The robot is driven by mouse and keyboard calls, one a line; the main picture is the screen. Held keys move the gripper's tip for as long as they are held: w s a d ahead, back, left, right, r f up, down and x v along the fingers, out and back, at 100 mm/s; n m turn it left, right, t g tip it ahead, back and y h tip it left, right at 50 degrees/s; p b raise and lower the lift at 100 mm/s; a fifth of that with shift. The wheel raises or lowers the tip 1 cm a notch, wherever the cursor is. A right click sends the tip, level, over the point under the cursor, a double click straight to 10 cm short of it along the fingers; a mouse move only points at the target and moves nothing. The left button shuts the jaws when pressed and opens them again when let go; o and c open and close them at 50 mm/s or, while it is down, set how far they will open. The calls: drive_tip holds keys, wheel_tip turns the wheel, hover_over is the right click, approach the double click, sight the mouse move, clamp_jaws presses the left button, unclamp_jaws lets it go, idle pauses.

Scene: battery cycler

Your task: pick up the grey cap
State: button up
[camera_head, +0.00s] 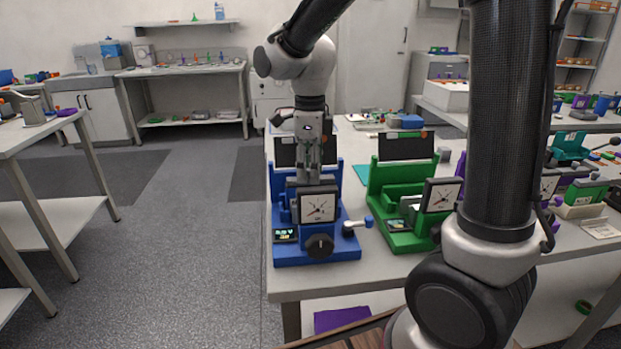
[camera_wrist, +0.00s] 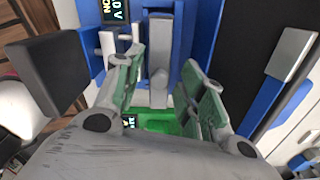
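My gripper (camera_head: 308,178) points down over the blue battery cycler (camera_head: 345,250), behind its dial panel. In the wrist view my gripper (camera_wrist: 161,78) has its two green-padded fingers apart. In the head view my gripper and the dial panel hide this spot.
The green cycler (camera_head: 408,240) stands close to the right of the blue one on the white table (camera_head: 300,284). A dark upright panel (camera_head: 286,150) stands behind the blue cycler. A black knob (camera_head: 320,247) and a blue-ended lever (camera_head: 368,221) stick out at its front and right.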

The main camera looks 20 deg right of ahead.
drive_tip(key=c, duration=0.7)
